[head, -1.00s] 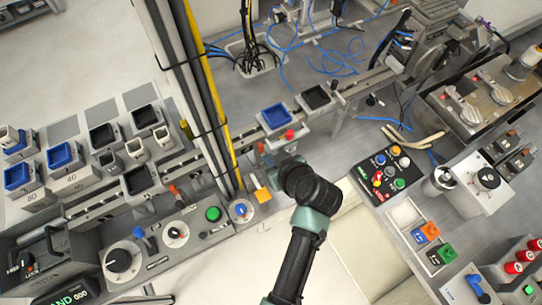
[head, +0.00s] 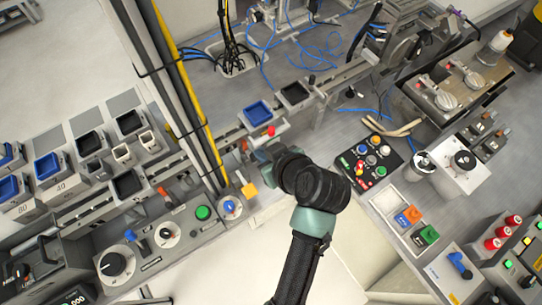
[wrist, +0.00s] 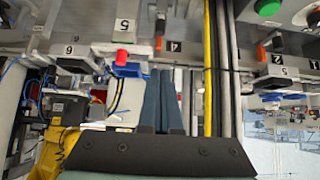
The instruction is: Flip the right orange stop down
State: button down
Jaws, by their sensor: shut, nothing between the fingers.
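The right orange stop (head: 244,146) is a small upright tab at the rail, left of the red knob and close to my gripper's tip. In the wrist view it is the orange piece (wrist: 159,44) just beyond the fingertips, between labels 5 and 4. It seems to stand up. A second orange stop (head: 163,192) sits farther left along the rail; it also shows in the wrist view (wrist: 260,52). My gripper (head: 256,158) is shut and empty, with its fingers (wrist: 161,76) together and pointing at the rail. Its fingertips are partly hidden in the head view.
A red knob (head: 271,130) and a blue bin (head: 258,113) are close by on the rail. Grey columns with a yellow pipe (head: 183,85) rise just left of my gripper. A button box (head: 367,162) lies to the right. A control panel (head: 150,240) is at lower left.

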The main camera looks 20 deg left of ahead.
jog(key=v, duration=0.4)
dwell(0.5)
